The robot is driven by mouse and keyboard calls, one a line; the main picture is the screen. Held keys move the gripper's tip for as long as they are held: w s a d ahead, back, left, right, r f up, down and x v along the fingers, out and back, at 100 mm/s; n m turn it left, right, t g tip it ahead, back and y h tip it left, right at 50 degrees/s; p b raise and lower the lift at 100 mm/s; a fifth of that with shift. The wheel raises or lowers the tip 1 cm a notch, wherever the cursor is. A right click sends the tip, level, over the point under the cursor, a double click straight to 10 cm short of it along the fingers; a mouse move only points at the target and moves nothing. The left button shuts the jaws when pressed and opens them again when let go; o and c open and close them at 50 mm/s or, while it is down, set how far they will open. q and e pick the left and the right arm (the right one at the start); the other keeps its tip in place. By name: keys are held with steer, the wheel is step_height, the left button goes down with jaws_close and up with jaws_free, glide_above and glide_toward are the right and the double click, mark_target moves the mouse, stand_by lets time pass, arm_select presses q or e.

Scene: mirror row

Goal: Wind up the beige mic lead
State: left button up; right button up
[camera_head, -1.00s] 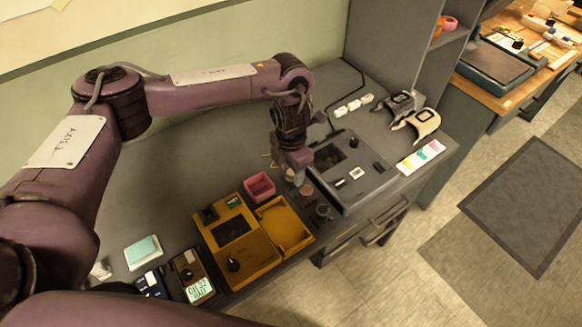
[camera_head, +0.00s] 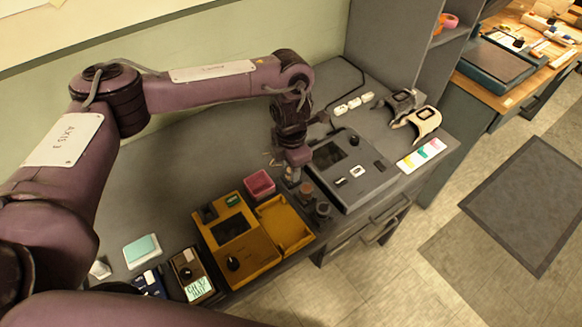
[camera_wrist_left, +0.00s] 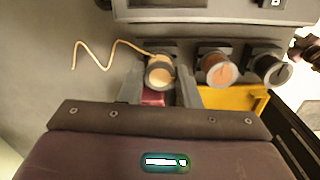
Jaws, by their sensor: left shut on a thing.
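The beige mic lead (camera_wrist_left: 100,50) runs as a loose wavy tail to the left of a small round reel with a beige face (camera_wrist_left: 160,74) in the left wrist view. In the head view the lead's tail (camera_head: 272,159) is only a thin line beside my gripper. My left gripper (camera_wrist_left: 161,88) is shut on the beige reel, one finger on each side. In the head view my left gripper (camera_head: 293,176) points down and mostly hides this reel. How much lead is on the reel is unclear. My right gripper is out of view.
An orange-brown reel (camera_wrist_left: 219,72) and a dark reel (camera_wrist_left: 270,70) stand close on the right in the wrist view. A grey console (camera_head: 375,190) lies just beyond. The desk's back left is clear.

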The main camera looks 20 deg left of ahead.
arm_select(q)
steer(key=m+b, duration=0.2)
steer(key=m, duration=0.1)
steer(key=shift+f, duration=0.2)
steer(key=m+b, duration=0.1)
steer(key=m, duration=0.2)
steer(key=shift+m, duration=0.3)
steer(key=m+b, duration=0.1)
steer(key=m, duration=0.5)
steer(key=shift+b, duration=0.4)
steer(key=m, duration=0.4)
steer(key=shift+r+m+b, duration=0.15)
steer(key=shift+m+b, duration=0.15)
steer(key=shift+b, duration=0.05)
steer(key=o, duration=1)
